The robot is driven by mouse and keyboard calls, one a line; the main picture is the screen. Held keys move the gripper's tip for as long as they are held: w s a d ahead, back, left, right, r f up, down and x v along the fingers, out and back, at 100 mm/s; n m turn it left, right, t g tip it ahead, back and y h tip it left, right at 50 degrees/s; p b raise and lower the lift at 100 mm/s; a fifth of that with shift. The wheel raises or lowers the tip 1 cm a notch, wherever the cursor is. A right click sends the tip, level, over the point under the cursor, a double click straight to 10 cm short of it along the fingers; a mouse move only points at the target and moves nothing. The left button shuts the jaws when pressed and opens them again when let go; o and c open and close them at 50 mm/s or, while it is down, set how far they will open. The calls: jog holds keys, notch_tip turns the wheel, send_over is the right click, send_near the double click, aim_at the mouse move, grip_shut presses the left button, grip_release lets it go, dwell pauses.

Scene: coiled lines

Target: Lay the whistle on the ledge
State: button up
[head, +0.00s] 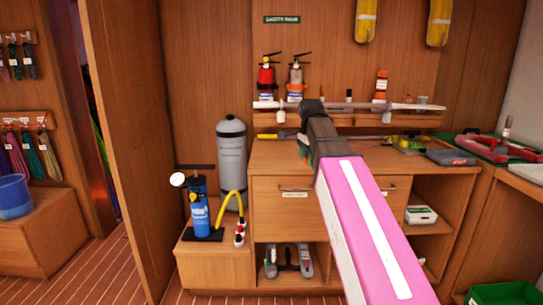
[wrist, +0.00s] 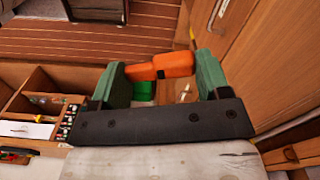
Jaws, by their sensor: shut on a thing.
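My gripper (wrist: 161,70) has green fingers closed on an orange whistle (wrist: 172,65), which lies crosswise between them in the wrist view. In the head view my gripper (head: 305,146) is in front of the back wall, over the cabinet top, with the ledge behind it. The wooden ledge (head: 372,121) runs along the back wall above the cabinet. My gripper and arm cover part of it.
A red extinguisher (head: 267,76) and a grey extinguisher (head: 296,75) stand at the ledge's left; an orange-topped bottle (head: 381,86) stands to the right. The cabinet top (head: 270,155) has bare room at front left. A grey cylinder (head: 231,160) stands left of the cabinet.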

jog(key=s+d+f+n, duration=0.1)
jog(key=d+f+n, duration=0.2)
jog(key=f+n, duration=0.4)
jog(key=d+f+n, duration=0.3)
jog(key=f+n, duration=0.4)
jog(key=f, duration=0.1)
jog(key=shift+s+n, duration=0.3)
jog(key=shift+s, duration=0.05)
